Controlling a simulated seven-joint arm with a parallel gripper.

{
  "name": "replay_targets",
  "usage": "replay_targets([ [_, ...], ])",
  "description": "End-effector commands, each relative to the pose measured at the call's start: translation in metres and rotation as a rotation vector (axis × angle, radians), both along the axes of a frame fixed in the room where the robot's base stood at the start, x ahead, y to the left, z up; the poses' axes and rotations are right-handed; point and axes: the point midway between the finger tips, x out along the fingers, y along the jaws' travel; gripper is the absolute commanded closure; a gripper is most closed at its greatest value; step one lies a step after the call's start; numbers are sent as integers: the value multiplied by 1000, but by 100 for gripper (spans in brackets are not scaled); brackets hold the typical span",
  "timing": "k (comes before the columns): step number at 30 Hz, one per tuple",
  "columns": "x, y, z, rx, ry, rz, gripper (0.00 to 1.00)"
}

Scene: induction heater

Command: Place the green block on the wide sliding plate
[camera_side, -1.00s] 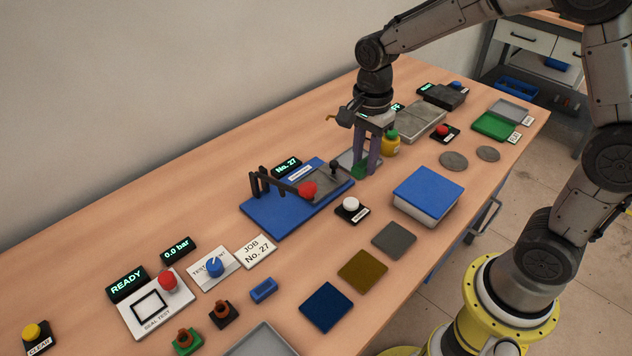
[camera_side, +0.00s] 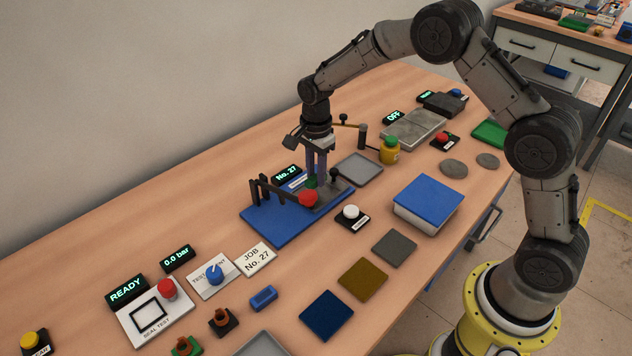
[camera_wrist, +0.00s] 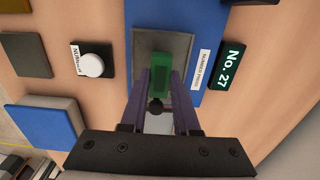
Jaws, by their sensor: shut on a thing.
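The green block (camera_wrist: 162,75) is between the purple fingers of my gripper (camera_wrist: 161,82). In the side view my gripper (camera_side: 316,180) points down over the blue press base (camera_side: 268,222), and only a little of the green block (camera_side: 311,182) shows between the fingers. In the wrist view the block lies over the grey plate (camera_wrist: 180,47) on the blue base. I cannot tell whether the block touches the plate. A dark round knob (camera_wrist: 156,106) shows just below the block in the wrist view.
A red-knobbed lever (camera_side: 308,198) stands close to the left of my gripper. A grey tray (camera_side: 360,169) lies to the right, with the yellow-green bottle (camera_side: 389,151) beyond it. A white button (camera_side: 351,211) sits in front, near a blue-topped box (camera_side: 428,194).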

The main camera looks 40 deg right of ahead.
Motion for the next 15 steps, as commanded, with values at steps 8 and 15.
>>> replay_targets([
  [8,0,0,-30,0,-2,0,100],
  [15,0,0,-30,0,-2,0,100],
])
